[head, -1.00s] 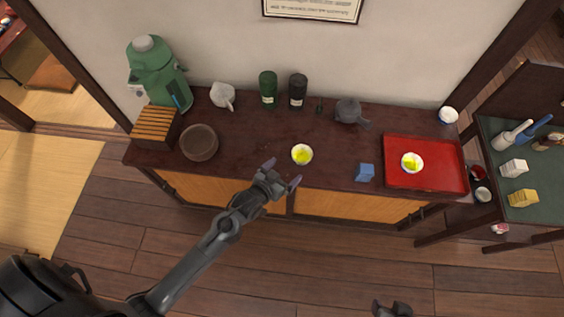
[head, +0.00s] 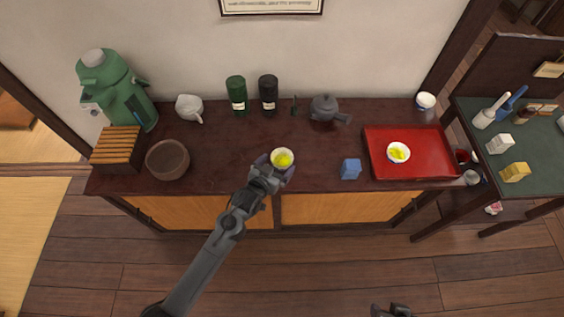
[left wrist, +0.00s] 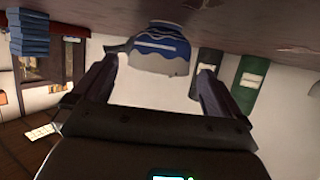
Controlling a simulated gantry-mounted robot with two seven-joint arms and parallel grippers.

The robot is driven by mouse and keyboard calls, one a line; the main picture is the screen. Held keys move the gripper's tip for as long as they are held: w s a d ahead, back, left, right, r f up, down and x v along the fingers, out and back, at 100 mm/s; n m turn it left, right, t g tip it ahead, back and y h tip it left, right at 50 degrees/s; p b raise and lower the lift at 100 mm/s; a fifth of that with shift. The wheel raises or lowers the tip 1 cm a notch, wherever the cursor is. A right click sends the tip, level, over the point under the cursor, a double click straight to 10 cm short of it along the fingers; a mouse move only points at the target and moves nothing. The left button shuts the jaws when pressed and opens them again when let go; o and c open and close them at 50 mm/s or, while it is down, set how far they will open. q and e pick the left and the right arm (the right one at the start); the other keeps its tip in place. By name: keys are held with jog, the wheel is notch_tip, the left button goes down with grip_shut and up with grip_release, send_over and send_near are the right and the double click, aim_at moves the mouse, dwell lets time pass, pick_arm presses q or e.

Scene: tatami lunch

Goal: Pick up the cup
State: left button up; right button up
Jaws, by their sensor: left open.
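A small white cup (head: 282,159) with yellow-green contents stands near the front edge of the dark counter. My left gripper (head: 276,166) is open, with its fingertips at the near sides of this cup. In the left wrist view, which looks upside down, the cup (left wrist: 161,50) shows a blue pattern and lies between and just beyond the open fingers (left wrist: 158,70). I cannot tell whether either finger touches it. A second similar cup (head: 398,152) sits on the red tray (head: 430,164). My right gripper (head: 391,310) shows only partly at the bottom edge; its jaws are unclear.
A brown bowl (head: 167,160) and slatted wooden box (head: 117,148) stand left. Behind are a white pitcher (head: 189,108), a green canister (head: 237,94), a black canister (head: 268,93) and a grey teapot (head: 324,108).

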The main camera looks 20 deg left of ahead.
aim_at(286, 153)
pick_arm(q)
jog(key=shift+w+f, duration=0.3)
jog(key=shift+w, duration=0.05)
jog(key=b+x, duration=0.1)
jog(key=x, duration=0.3)
jog(key=shift+w+f+b, duration=0.1)
jog(key=shift+b, duration=0.3)
jog(key=shift+c, duration=0.5)
jog(key=c, duration=0.9)
jog(key=shift+o, duration=0.2)
jog(key=shift+r, duration=0.3)
